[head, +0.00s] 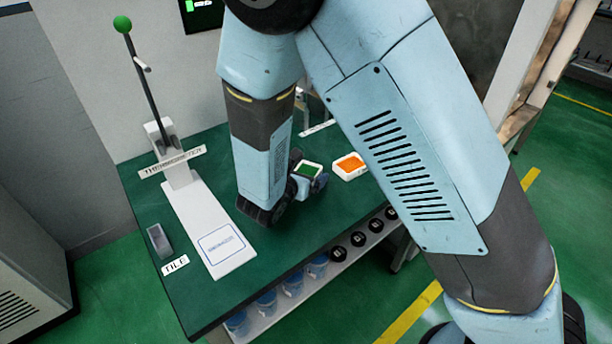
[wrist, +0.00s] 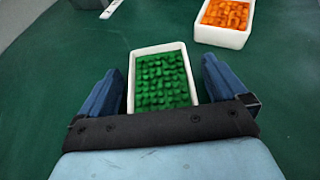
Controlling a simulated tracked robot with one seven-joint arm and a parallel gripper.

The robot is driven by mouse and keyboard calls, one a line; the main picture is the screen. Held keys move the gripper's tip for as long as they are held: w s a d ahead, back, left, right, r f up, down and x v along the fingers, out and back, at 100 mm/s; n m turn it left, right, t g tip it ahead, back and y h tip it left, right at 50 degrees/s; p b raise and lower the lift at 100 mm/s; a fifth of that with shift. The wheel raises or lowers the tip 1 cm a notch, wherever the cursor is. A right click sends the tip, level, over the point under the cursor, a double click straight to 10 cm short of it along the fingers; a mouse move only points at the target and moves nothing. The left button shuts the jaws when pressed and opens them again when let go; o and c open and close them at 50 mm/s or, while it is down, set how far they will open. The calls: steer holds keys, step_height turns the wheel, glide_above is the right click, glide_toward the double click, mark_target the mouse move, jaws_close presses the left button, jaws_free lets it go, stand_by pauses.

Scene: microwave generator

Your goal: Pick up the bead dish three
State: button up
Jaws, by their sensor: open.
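A white rectangular dish of green beads (wrist: 160,80) sits on the green table between the fingers of my gripper (wrist: 158,72). The near end of the dish is hidden by the gripper body. The green dish also shows in the head view (head: 308,169), beside my gripper. A white dish of orange beads (wrist: 223,16) stands farther back to the right. I cannot read which dish is number three.
The orange dish also shows in the head view (head: 350,166). A thermometer stand (head: 208,225) with a tall rod and a grey tile (head: 158,240) stand on the left of the table. A partly cut-off white item (wrist: 92,4) lies at the back left.

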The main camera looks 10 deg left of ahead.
steer(key=c, duration=1.1)
steer(key=shift+r, duration=0.15)
